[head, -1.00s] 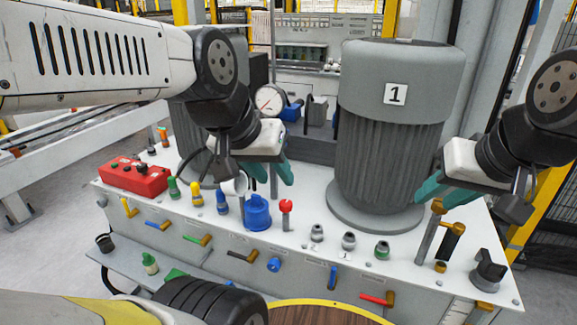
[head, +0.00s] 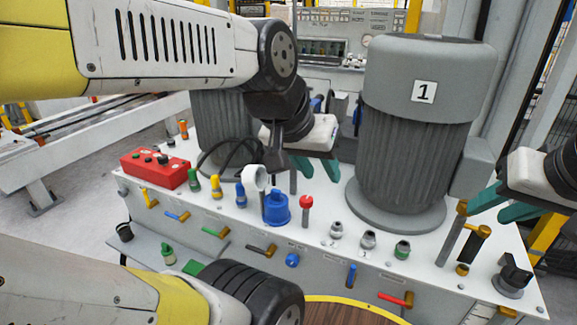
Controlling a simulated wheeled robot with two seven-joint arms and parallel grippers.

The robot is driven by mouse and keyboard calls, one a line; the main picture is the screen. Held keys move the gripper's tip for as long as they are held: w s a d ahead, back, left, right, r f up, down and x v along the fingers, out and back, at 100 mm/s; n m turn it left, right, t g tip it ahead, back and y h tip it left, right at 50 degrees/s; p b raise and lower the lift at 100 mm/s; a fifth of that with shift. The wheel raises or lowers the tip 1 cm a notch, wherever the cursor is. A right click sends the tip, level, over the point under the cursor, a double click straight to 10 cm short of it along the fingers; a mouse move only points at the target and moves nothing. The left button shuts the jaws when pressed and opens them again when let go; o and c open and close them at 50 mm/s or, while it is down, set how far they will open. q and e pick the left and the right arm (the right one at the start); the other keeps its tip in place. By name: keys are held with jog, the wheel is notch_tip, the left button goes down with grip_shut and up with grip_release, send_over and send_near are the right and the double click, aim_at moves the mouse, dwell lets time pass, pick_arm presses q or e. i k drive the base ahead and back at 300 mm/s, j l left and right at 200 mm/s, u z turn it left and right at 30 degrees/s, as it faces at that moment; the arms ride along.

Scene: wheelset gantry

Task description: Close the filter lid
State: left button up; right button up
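A blue filter housing (head: 276,209) stands upright on the grey bench top near its middle. A white ring-shaped part (head: 255,179) shows just left of and above it; I cannot tell whether this is the filter lid or how it is joined. My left gripper (head: 318,174) has teal fingers spread apart with nothing between them, above and to the right of the blue housing, touching nothing I can see. My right gripper (head: 491,212) has its teal fingers apart and appears empty, near the brass-topped post (head: 453,235) at the right of the bench.
A large grey motor (head: 410,165) marked 1 stands between the grippers. A red control box (head: 160,169), yellow and blue fittings and a red-topped knob (head: 306,203) surround the housing. Valve handles line the bench's front edge.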

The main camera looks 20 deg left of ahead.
aim_at(250, 177)
jog(key=j+z, duration=0.35)
jog(key=k+j+z, duration=0.2)
jog(key=j+z, duration=0.15)
jog(key=k+j, duration=0.15)
jog(key=j, duration=0.3)
jog(key=k+j+z, duration=0.1)
jog(key=j, duration=0.35)
jog(key=k+j, duration=0.25)
jog(key=j, duration=0.15)
jog(key=k+j+z, duration=0.1)
jog(key=j, duration=0.35)
jog(key=k+j, duration=0.3)
jog(key=k+j+z, duration=0.1)
jog(key=j, duration=0.45)
jog(key=k+j, duration=0.3)
jog(key=i+l+z, duration=0.2)
jog(key=l, duration=0.25)
jog(key=i, duration=0.1)
